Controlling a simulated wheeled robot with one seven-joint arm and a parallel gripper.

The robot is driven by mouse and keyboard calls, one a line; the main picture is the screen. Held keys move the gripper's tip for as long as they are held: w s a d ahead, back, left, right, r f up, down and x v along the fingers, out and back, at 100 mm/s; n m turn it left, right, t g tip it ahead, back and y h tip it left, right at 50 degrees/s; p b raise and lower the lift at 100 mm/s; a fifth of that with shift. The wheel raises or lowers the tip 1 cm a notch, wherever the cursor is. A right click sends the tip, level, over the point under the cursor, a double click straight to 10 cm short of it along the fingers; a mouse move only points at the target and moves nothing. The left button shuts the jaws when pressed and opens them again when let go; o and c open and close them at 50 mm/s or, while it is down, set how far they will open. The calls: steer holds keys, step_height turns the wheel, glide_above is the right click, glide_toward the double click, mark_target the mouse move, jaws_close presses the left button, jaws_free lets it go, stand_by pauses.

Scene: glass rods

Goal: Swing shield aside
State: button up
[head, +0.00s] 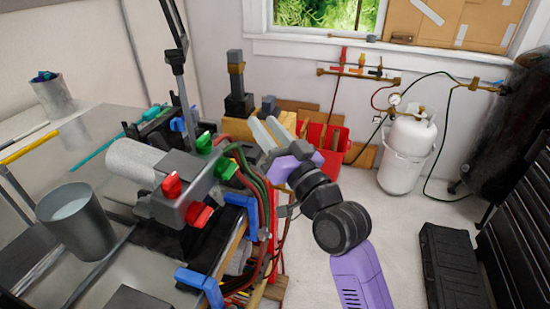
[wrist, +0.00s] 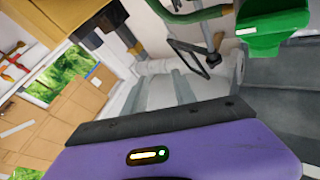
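What looks like the shield (head: 177,57), a dark narrow frame on a thin post, stands above the bench burner at the upper left of the head view. A dark frame, probably the same shield (wrist: 190,47), shows in the wrist view beyond the fingers. My gripper (head: 261,121), purple with two pale fingers, is in the air to the right of the burner and shield. Its fingers are apart with nothing between them. It is apart from the shield. In the wrist view the gripper's fingers (wrist: 160,82) point toward the area left of the frame.
The burner (head: 180,190) with red and green knobs sits at the bench edge, with hoses hanging beside it. A grey cup (head: 75,222) stands on the bench (head: 130,265). A red bin (head: 335,150) and white gas cylinder (head: 408,150) are on the floor behind.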

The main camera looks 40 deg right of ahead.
steer(key=s+a+f+h, duration=0.1)
steer(key=s+f, duration=0.3)
steer(key=shift+s+f+m+h, duration=0.2)
steer(key=shift+f+m+h, duration=0.1)
steer(key=shift+f, duration=0.05)
steer(key=shift+c, duration=0.2)
